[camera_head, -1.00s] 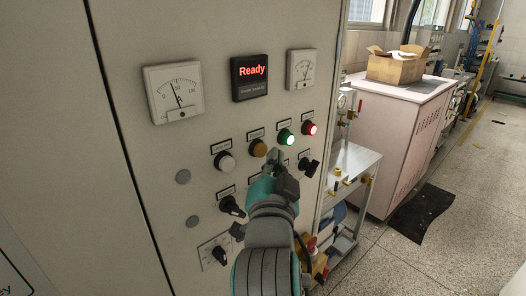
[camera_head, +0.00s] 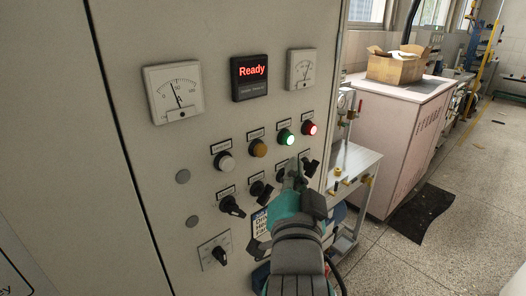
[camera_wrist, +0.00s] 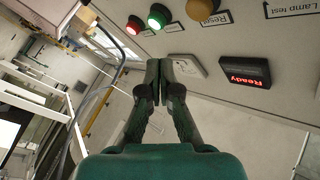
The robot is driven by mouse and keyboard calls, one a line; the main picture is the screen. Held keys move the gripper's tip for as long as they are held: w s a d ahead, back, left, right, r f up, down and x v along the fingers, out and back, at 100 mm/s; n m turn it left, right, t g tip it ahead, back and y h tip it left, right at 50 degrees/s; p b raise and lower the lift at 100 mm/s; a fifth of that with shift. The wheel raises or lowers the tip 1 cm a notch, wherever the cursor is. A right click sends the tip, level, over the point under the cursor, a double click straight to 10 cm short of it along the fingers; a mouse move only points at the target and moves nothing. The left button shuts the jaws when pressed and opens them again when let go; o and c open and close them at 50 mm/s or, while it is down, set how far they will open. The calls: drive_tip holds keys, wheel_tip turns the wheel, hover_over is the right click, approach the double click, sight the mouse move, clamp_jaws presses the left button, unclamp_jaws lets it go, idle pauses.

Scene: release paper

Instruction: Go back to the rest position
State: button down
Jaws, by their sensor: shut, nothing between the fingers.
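My gripper (camera_head: 294,172) is shut and empty in front of the control panel (camera_head: 140,190), just below the lit green button (camera_head: 286,137). In the wrist view my gripper (camera_wrist: 163,66) shows its two fingertips together, with the green button (camera_wrist: 158,16) beyond them. The lit red button (camera_head: 310,129) is right of the green one, and the amber button (camera_head: 258,148) and white button (camera_head: 226,162) are to its left. A display (camera_head: 250,77) reads "Ready" in red. My wrist and forearm hide part of the lower panel.
Black rotary switches (camera_head: 232,207) stick out of the lower panel. A metal trolley (camera_head: 354,165) with fittings stands right of the cabinet. A pink cabinet (camera_head: 396,150) with an open cardboard box (camera_head: 396,68) stands behind it. Open floor (camera_head: 470,200) lies at the right.

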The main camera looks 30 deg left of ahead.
idle(0.4)
drive_tip(key=s+d+f+n+h, duration=0.1)
drive_tip(key=d+f, duration=0.4)
drive_tip(key=f, duration=0.3)
drive_tip(key=s+d+f+n+g, duration=0.15)
drive_tip(key=d+f, duration=0.25)
drive_tip(key=f, duration=0.4)
drive_tip(key=s+d+f+t+h, duration=0.1)
drive_tip(key=d+f, duration=0.4)
drive_tip(key=f, duration=0.2)
drive_tip(key=s+d+f+n+g+h, duration=0.1)
drive_tip(key=s+d+f+h, duration=0.1)
drive_tip(key=s+d+f, duration=0.85)
drive_tip(key=s+d+f+g+h, duration=0.1)
drive_tip(key=s+d, duration=0.3)
drive_tip(key=s, duration=0.8)
drive_tip(key=s+d+f+g+h, duration=0.1)
drive_tip(key=s+d, duration=0.4)
drive_tip(key=s, duration=0.7)
drive_tip(key=shift+s+f+h, duration=0.15)
drive_tip(key=shift+f+h, duration=0.55)
drive_tip(key=shift+m, duration=0.25)
